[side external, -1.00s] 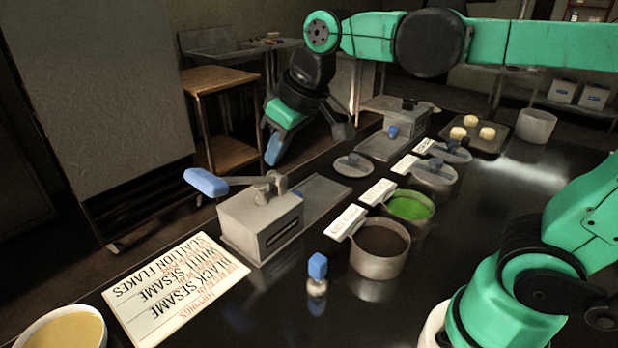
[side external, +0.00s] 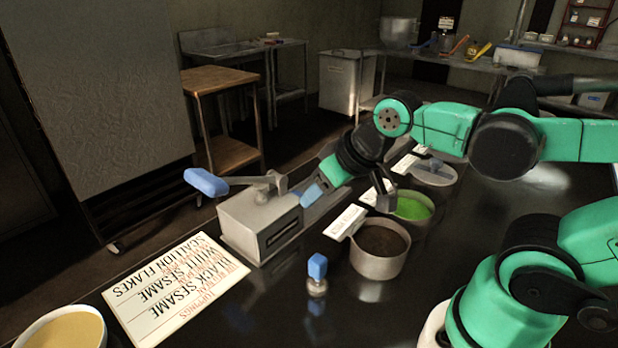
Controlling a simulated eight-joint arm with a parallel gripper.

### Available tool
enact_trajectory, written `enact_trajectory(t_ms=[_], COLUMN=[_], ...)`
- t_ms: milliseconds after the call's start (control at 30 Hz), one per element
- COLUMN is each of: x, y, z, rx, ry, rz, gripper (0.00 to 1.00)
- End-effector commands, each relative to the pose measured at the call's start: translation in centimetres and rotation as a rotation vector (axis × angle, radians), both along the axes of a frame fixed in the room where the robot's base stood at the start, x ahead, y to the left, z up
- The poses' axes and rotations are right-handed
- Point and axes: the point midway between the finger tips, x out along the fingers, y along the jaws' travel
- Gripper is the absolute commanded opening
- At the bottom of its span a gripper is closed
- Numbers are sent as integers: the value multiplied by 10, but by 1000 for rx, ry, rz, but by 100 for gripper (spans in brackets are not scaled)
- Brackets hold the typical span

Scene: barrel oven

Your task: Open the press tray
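The press is a grey metal box (side external: 258,232) with a dark slot in its front face and a long lever ending in a blue handle (side external: 206,182) at the upper left. A flat metal plate sits at the box's right rear, mostly hidden behind my gripper; I cannot tell how far the tray is out. My gripper (side external: 348,199) is low at the right of the box, with its fingers spread and nothing seen between them. The small blue knob there is hidden or merges with the fingertip.
Pots of dark seeds (side external: 381,245) and green flakes (side external: 410,207) stand right of the press, close to my gripper. A blue-topped stamp (side external: 317,275) stands in front. A toppings sheet (side external: 177,290) and a yellow-filled bowl (side external: 64,330) lie front left.

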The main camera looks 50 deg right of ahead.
Motion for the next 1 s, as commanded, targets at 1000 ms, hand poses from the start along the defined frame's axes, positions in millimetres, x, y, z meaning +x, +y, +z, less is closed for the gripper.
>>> enact_trajectory(t_ms=[1000], x=[135], y=[-89], z=[-60], rx=[518], ry=[444], rz=[-1660], gripper=[76])
